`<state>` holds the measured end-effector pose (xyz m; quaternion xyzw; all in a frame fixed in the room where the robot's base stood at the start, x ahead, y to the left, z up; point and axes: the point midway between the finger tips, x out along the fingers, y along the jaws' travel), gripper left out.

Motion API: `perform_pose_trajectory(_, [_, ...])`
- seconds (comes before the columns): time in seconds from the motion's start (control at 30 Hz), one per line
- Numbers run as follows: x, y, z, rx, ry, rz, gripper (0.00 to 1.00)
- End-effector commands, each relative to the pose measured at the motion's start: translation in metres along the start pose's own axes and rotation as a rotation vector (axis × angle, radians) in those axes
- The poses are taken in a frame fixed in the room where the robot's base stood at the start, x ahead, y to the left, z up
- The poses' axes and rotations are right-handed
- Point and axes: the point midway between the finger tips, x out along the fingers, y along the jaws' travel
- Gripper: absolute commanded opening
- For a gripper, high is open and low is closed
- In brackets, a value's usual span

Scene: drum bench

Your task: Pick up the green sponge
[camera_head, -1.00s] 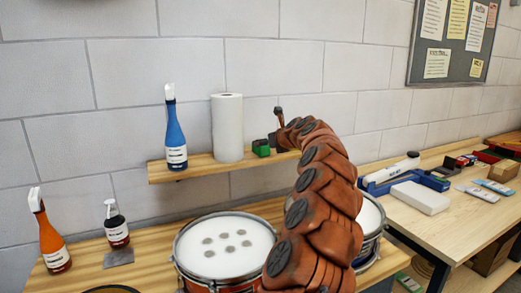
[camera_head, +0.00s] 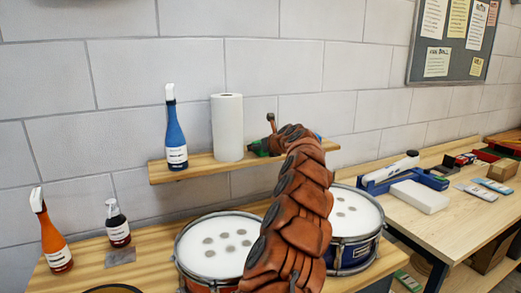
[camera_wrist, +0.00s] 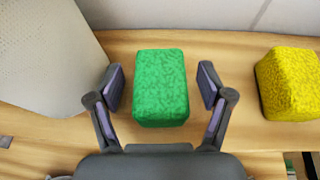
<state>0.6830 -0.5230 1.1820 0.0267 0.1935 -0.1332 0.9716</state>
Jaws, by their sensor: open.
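The green sponge (camera_wrist: 161,88) lies on the wooden wall shelf (camera_wrist: 215,45). In the wrist view it sits between the two open fingers of my gripper (camera_wrist: 160,92), with a gap on each side. In the head view only a bit of the green sponge (camera_head: 259,150) shows; my gripper (camera_head: 268,140) and arm cover the rest.
A white paper towel roll (camera_head: 227,127) stands on the shelf left of the sponge, and a blue spray bottle (camera_head: 174,130) further left. A yellow sponge (camera_wrist: 288,84) lies to the right in the wrist view. Drums (camera_head: 219,245) stand on the bench below.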

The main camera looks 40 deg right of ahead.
Motion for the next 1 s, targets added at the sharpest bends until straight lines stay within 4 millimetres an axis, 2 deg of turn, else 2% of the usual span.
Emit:
perform_pose_trajectory(0.07, [0.0,0.0,0.0,0.0,0.0,0.0,0.78])
perform_pose_trajectory(0.53, [0.0,0.0,0.0,0.0,0.0,0.0,0.3])
perform_pose_trajectory(0.8, [-0.001,-0.001,0.001,-0.001,0.0,-0.001,0.3])
perform_pose_trajectory(1.0, [-0.005,-0.002,0.011,0.0,-0.002,-0.004,0.3])
